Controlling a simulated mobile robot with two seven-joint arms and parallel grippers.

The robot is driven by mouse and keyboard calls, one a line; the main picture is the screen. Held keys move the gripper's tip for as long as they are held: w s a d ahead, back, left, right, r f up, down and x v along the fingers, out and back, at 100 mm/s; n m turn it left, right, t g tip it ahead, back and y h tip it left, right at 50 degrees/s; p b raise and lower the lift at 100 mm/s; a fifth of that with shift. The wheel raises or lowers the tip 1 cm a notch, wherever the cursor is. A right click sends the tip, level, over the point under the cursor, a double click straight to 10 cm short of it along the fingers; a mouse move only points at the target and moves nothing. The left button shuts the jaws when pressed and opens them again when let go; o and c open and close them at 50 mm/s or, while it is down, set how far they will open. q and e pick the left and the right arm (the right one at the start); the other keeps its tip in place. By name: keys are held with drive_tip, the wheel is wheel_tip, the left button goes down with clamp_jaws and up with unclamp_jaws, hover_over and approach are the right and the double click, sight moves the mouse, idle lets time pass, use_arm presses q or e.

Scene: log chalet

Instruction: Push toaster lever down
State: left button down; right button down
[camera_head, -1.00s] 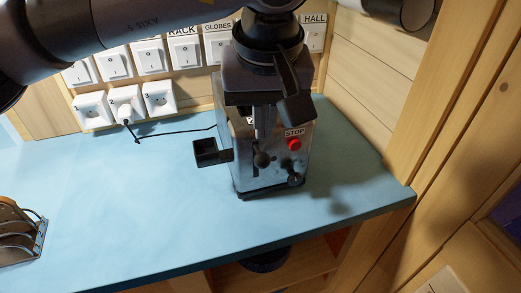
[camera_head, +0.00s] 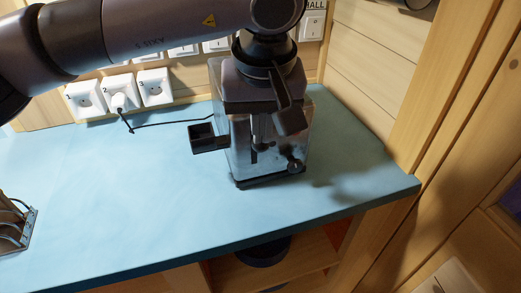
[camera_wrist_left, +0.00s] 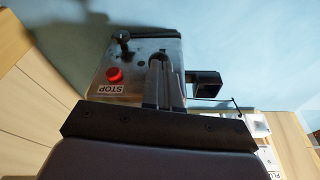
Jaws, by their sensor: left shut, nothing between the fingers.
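The silver toaster (camera_head: 240,165) stands on the blue counter with its control face toward me. Its dark dial (camera_head: 295,166) shows at the lower right of that face. In the left wrist view the toaster face (camera_wrist_left: 100,89) shows the red STOP button (camera_wrist_left: 115,74) and the dial (camera_wrist_left: 124,38). My left gripper (camera_head: 262,138) points down in front of the face. Its fingers are together with nothing held, and they also show in the left wrist view (camera_wrist_left: 160,62). The lever is largely hidden at the fingertips; I cannot tell whether they touch it.
A black open box-shaped part (camera_head: 208,138) sticks out at the toaster's left side. A cord runs left to a wall socket (camera_head: 118,97). A toast rack (camera_head: 14,225) stands at the counter's far left. The counter (camera_head: 110,190) between is clear; its front edge is close.

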sight(261, 149)
use_arm(q)
drive_tip(key=shift+w+f, duration=0.1)
drive_tip(key=shift+f, duration=0.4)
drive_tip(key=shift+f, duration=0.1)
drive_tip(key=b+x, duration=0.2)
drive_tip(key=s+b+x, duration=0.1)
drive_tip(key=b+x, duration=0.1)
drive_tip(key=shift+f, duration=0.5)
drive_tip(key=s, duration=0.1)
drive_tip(key=s+r, duration=0.1)
drive_tip(key=s, duration=0.1)
drive_tip(key=shift+d, duration=0.15)
drive_tip(key=shift+r, duration=0.15)
drive_tip(key=v, duration=0.7)
drive_tip(key=shift+b, duration=0.35)
